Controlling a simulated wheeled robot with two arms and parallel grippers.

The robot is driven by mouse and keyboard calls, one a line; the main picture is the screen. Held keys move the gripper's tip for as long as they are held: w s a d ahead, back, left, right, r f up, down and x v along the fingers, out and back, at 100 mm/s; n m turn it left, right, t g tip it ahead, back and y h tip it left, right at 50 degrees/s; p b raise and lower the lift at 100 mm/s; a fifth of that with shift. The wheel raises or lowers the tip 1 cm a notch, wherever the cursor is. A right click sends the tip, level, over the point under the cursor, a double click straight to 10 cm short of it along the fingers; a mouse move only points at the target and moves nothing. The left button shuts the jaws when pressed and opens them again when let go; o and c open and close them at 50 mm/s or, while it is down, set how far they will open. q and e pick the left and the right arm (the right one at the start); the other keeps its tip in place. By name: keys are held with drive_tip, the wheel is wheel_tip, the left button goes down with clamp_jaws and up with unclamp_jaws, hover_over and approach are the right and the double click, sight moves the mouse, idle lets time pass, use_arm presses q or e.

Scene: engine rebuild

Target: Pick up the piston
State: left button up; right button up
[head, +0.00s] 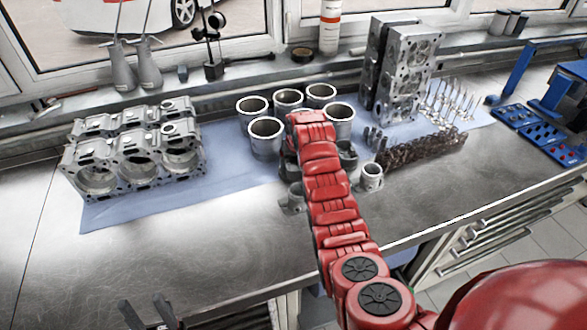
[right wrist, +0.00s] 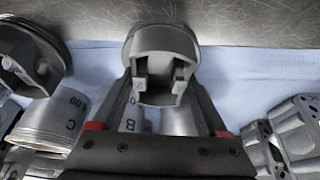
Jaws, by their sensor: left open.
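A grey piston (right wrist: 160,65) lies between the fingertips of my right gripper (right wrist: 162,85) in the right wrist view, with its open skirt side towards the camera. The fingers meet it on both sides, and the gripper is shut on it. Another piston (right wrist: 30,55) with dark ring grooves stands at the left of the right wrist view. My left gripper (head: 147,314) is open and empty at the lower left of the head view.
Several cylinder liners (head: 266,137) stand behind the arm. An engine block (head: 135,155) is on the left of the blue mat (head: 225,188). Cylinder heads (head: 403,75), valves and a camshaft (head: 420,151) stand right. The bench's front left (head: 200,250) is clear.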

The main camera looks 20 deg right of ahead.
clamp_jaws()
